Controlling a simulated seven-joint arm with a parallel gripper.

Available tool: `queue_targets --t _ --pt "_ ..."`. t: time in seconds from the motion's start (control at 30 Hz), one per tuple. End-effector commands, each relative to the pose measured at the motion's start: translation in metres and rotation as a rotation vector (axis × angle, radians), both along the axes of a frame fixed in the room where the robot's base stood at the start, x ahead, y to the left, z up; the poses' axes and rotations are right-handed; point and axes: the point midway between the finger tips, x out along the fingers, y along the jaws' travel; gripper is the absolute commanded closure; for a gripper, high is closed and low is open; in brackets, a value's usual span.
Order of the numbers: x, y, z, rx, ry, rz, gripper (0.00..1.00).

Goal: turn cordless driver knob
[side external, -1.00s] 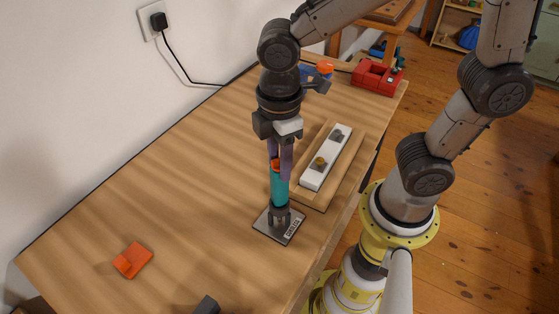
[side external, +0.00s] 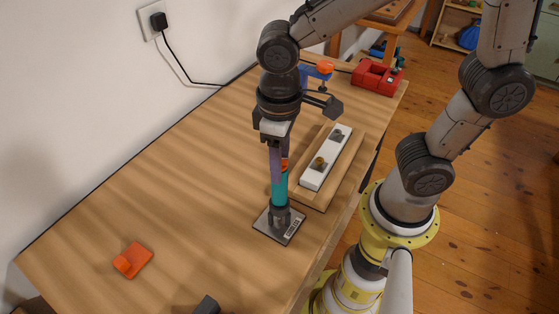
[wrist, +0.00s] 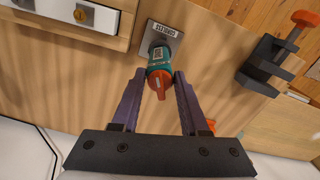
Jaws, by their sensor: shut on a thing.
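The cordless driver (side external: 279,190) is a teal upright cylinder on a dark stem, fixed to a grey base plate (side external: 265,227) with a label. Its orange knob (side external: 284,165) is on top and partly hidden by my gripper in the side view. My gripper (side external: 278,172) points straight down with purple fingers around the top of the driver. In the wrist view my gripper (wrist: 160,75) has one fingertip on each side of the orange knob (wrist: 160,84), shut on it. The teal body (wrist: 157,50) and the labelled plate (wrist: 149,34) show beyond.
A wooden tray (side external: 319,206) holding a white block with two small knobs stands close to the right. An orange block (side external: 133,260) lies at front left. A blue clamp (side external: 313,74) and a red block (side external: 377,78) are behind. The table's left middle is clear.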

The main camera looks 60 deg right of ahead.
Motion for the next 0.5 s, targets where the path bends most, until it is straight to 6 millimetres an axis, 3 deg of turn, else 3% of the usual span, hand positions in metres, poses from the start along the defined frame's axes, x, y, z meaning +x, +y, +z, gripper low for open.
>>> queue_targets --t 0.2,0.23,0.5 --pt "0.0009 -0.0005 0.0005 -0.001 -0.003 -0.002 1.00" --pt "0.0010 -0.0005 0.0006 -0.001 -0.004 -0.002 0.60" --pt "0.0014 0.0002 0.0039 0.001 -0.006 -0.001 0.60"
